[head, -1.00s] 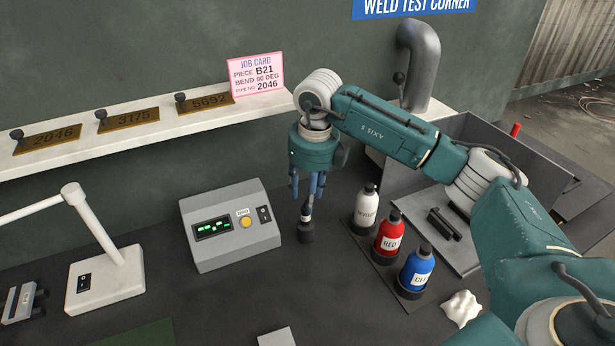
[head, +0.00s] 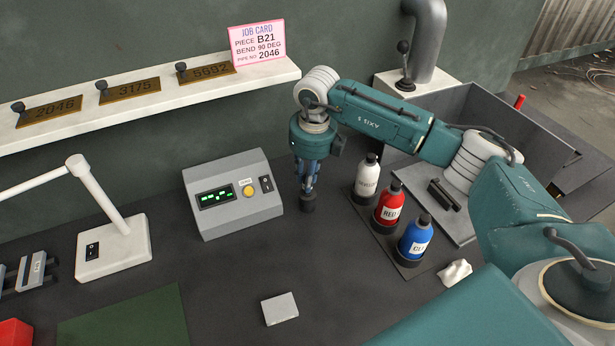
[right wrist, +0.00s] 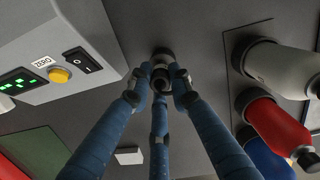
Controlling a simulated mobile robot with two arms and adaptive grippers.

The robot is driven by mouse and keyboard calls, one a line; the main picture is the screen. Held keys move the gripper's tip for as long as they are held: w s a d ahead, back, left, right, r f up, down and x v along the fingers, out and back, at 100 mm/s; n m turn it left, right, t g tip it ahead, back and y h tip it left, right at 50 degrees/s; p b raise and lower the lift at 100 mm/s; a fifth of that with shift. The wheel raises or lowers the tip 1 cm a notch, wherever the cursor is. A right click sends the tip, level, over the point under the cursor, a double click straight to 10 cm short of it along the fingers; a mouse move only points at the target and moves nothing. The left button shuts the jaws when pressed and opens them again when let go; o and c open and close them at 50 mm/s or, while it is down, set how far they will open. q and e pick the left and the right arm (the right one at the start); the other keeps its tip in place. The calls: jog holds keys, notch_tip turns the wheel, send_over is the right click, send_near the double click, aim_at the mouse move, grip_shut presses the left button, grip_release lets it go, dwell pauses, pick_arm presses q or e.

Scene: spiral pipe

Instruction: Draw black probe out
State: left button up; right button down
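The black probe (head: 308,203) stands upright on the dark bench, right of the grey gauge box (head: 233,194); its upper part is hidden among the fingers. My right gripper (head: 308,186) points straight down over it, with its blue fingers around its upper part. In the right wrist view the fingertips of my right gripper (right wrist: 160,84) surround the end of the black probe (right wrist: 161,56). I cannot tell whether they press on it. My left gripper is not in view.
White, red (head: 388,208) and blue (head: 415,238) bottles stand close to the right of the probe. A white lamp base (head: 113,247) is at left, and a pale block (head: 279,309) lies in front. A shelf (head: 150,112) with number plates runs behind. The bench between gauge box and block is clear.

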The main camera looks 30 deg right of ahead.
jog(key=shift+r, duration=0.1)
jog(key=shift+r+p, duration=2.1)
jog(key=shift+r, duration=1.55)
jog(key=shift+d, duration=0.1)
